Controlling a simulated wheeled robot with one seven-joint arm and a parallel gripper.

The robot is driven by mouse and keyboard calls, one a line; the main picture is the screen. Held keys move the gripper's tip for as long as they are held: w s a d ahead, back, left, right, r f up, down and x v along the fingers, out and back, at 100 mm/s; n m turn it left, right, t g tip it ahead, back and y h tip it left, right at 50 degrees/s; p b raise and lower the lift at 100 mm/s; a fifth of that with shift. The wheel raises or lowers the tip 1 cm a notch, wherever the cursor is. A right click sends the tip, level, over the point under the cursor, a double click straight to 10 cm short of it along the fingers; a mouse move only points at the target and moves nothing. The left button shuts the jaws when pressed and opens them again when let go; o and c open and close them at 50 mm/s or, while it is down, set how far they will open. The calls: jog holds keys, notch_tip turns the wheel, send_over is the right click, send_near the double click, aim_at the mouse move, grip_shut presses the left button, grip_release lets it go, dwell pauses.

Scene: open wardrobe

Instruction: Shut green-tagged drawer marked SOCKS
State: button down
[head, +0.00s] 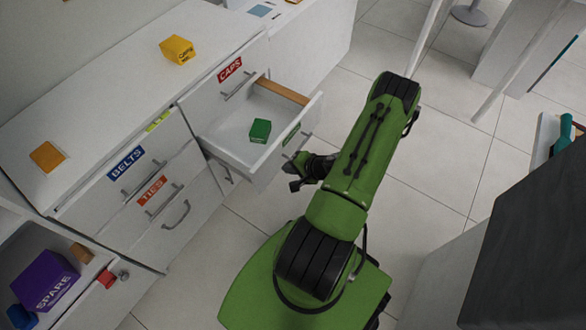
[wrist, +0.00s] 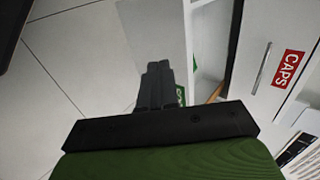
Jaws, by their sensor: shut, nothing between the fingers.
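The green-tagged drawer (head: 228,131) stands pulled out from the white cabinet, below the drawer marked CAPS. Its green tag (head: 291,134) is seen at a steep angle on the drawer front, and I cannot read its word. A green box (head: 260,131) lies inside the drawer. My gripper (head: 293,186) is outside the drawer, close to the lower part of its front. In the wrist view my gripper (wrist: 157,70) is shut and empty, and it partly hides the green tag (wrist: 181,95). I cannot tell whether it touches the front.
The CAPS drawer (head: 230,69), BELTS drawer (head: 126,163) and TIES drawer (head: 152,190) look shut. A wooden strip (head: 282,91) is at the open drawer's far side. A purple SPARE box (head: 45,281) sits at lower left. Tiled floor (head: 398,150) is clear right of my arm.

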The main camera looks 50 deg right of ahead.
aim_at(266, 162)
jog(key=w+f, duration=0.1)
jog(key=w, duration=0.1)
jog(key=w+b, duration=0.1)
jog(key=w, duration=0.1)
jog(key=w+f, duration=0.1)
jog(key=shift+w+a+f, duration=0.25)
jog(key=shift+w+f, duration=0.1)
jog(key=shift+w, duration=0.5)
jog(key=shift+a, duration=0.1)
